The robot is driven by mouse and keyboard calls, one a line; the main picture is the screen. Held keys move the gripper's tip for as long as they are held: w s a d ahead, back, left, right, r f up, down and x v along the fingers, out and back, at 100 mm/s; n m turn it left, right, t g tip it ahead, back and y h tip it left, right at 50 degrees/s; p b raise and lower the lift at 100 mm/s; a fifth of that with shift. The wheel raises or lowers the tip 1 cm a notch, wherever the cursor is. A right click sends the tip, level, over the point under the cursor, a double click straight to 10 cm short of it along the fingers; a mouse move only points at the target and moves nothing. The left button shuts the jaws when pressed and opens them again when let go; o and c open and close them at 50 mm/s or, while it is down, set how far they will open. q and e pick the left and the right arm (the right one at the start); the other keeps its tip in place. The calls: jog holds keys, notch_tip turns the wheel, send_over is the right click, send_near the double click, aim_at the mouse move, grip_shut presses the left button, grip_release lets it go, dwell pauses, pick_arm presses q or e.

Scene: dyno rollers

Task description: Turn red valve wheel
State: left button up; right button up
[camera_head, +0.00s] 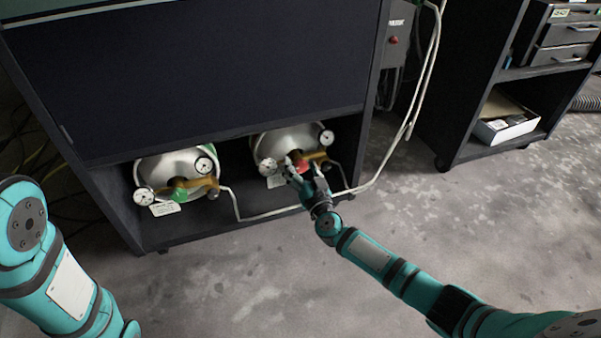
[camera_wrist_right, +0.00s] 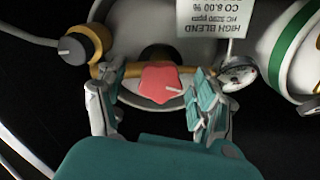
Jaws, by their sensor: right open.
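The red valve wheel (camera_head: 302,167) is on the right-hand silver gas cylinder (camera_head: 288,140) in the low shelf of the dark cabinet. My right gripper (camera_head: 306,172) is at this wheel and partly covers it in the head view. In the right wrist view the red wheel (camera_wrist_right: 160,83) lies between the two spread fingers of my right gripper (camera_wrist_right: 157,100), with gaps on both sides. The gripper is open. My left arm shows at the lower left of the head view; its gripper is out of view.
Pressure gauges (camera_head: 326,137) and a brass regulator flank the red wheel. A pale hose (camera_head: 290,209) runs along the shelf front. The floor (camera_head: 230,270) before the cabinet is clear.

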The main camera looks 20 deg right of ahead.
jog(key=shift+w+r, duration=0.1)
jog(key=shift+w, duration=0.25)
jog(key=c, duration=1.2)
